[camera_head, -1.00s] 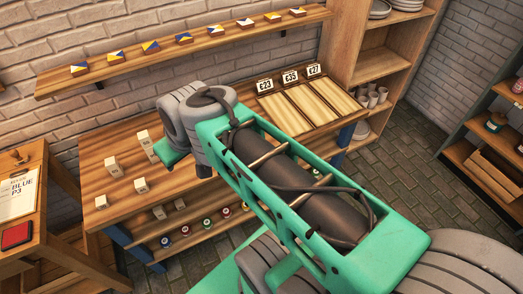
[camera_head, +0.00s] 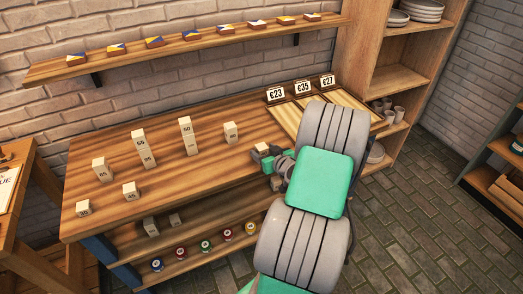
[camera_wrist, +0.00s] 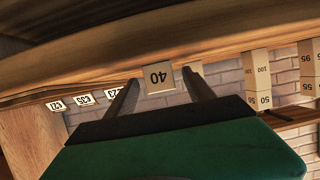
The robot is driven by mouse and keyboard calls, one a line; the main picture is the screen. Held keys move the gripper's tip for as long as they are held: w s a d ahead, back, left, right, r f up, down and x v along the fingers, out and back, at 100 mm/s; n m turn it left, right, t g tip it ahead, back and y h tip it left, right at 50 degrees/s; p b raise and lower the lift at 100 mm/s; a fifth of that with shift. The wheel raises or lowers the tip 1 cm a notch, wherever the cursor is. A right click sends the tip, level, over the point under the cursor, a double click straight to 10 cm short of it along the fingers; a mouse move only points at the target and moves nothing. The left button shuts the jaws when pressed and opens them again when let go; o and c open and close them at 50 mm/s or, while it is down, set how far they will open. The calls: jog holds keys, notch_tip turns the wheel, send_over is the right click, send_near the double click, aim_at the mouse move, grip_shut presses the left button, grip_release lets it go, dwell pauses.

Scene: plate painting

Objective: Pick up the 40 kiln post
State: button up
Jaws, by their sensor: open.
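The 40 kiln post (camera_wrist: 159,77) is a pale block with a dark "40", upside down in the wrist view. It stands between the two spread fingertips of my gripper (camera_wrist: 159,80), with a small gap on each side. My gripper (camera_head: 270,160) is open at the right part of the workbench in the head view. A pale block there appears to be the same post, partly hidden by my gripper, with its number unreadable. Another pale post (camera_head: 230,132) stands to the left of my gripper; its number is unreadable in the head view.
Stacked posts marked 50 (camera_head: 186,135) and 55 (camera_head: 142,148) stand farther left on the workbench (camera_head: 100,215). Posts marked 45 (camera_head: 130,191) and 30 (camera_head: 83,208) stand near its front. Price cards (camera_head: 302,88) and pale boards lie to the right. A tile shelf (camera_head: 220,38) hangs behind.

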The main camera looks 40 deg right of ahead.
jog(key=shift+x, duration=1.15)
jog(key=shift+c, duration=0.5)
grip_shut()
